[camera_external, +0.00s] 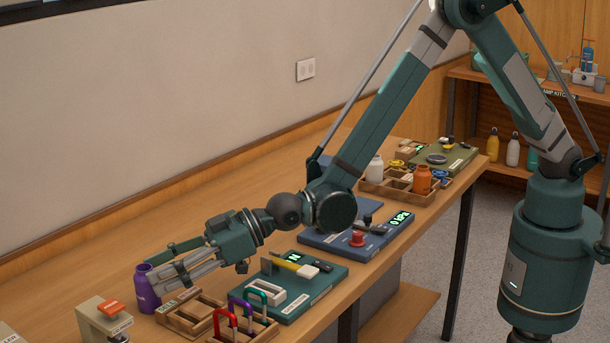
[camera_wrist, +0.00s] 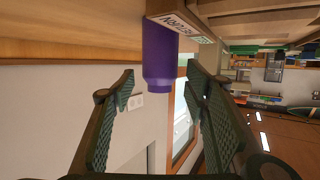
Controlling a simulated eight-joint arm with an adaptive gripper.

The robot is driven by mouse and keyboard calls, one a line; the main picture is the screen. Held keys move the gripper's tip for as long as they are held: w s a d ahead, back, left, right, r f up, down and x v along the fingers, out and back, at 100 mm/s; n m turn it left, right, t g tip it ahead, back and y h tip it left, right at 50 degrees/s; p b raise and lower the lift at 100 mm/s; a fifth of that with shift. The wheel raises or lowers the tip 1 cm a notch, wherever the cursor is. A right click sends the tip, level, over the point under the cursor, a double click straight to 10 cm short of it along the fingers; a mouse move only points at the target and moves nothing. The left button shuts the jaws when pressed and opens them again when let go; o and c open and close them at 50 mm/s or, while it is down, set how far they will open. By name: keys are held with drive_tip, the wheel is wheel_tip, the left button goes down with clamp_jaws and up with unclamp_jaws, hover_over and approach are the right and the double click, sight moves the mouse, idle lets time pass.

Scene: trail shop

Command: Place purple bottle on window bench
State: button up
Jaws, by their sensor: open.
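The purple bottle (camera_external: 147,289) stands upright on the wooden bench (camera_external: 110,262), beside a labelled wooden tray (camera_external: 190,312). In the wrist view the bottle (camera_wrist: 160,55) lies ahead, between the two open fingers of my gripper (camera_wrist: 158,85), with a gap to each side. I cannot tell from the frames which surface is called the window bench.
A beige device with a red top (camera_external: 110,308) stands left of the bottle. A green panel (camera_external: 295,283), a blue panel (camera_external: 350,235) and a tray with bottles (camera_external: 395,190) line the bench.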

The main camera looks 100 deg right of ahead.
drive_tip(key=shift+v, duration=2.05)
drive_tip(key=shift+w, duration=0.1)
drive_tip(key=shift+r, duration=0.1)
drive_tip(key=s+d+r+g, duration=0.1)
drive_tip(key=s+d+r, duration=0.3)
drive_tip(key=s+r, duration=0.3)
drive_tip(key=s+d+r+m+g+h, duration=0.1)
drive_tip(key=s+d+r, duration=0.3)
drive_tip(key=s, duration=0.6)
drive_tip(key=s+d+r+g, duration=0.1)
drive_tip(key=s+d+r, duration=0.2)
drive_tip(key=s+r, duration=0.45)
drive_tip(key=s+d+f+g, duration=0.1)
drive_tip(key=s+d, duration=0.1)
drive_tip(key=s, duration=1.1)
drive_tip(key=s+d+f+g+h, duration=0.1)
drive_tip(key=s+d+f+g, duration=0.1)
drive_tip(key=s, duration=1.2)
drive_tip(key=s+d+f+m+g, duration=0.1)
drive_tip(key=s+d, duration=0.3)
drive_tip(key=s, duration=0.9)
drive_tip(key=shift+s+d+f+h, duration=0.2)
drive_tip(key=shift+d+f+h, duration=0.05)
drive_tip(key=shift+h, duration=0.15)
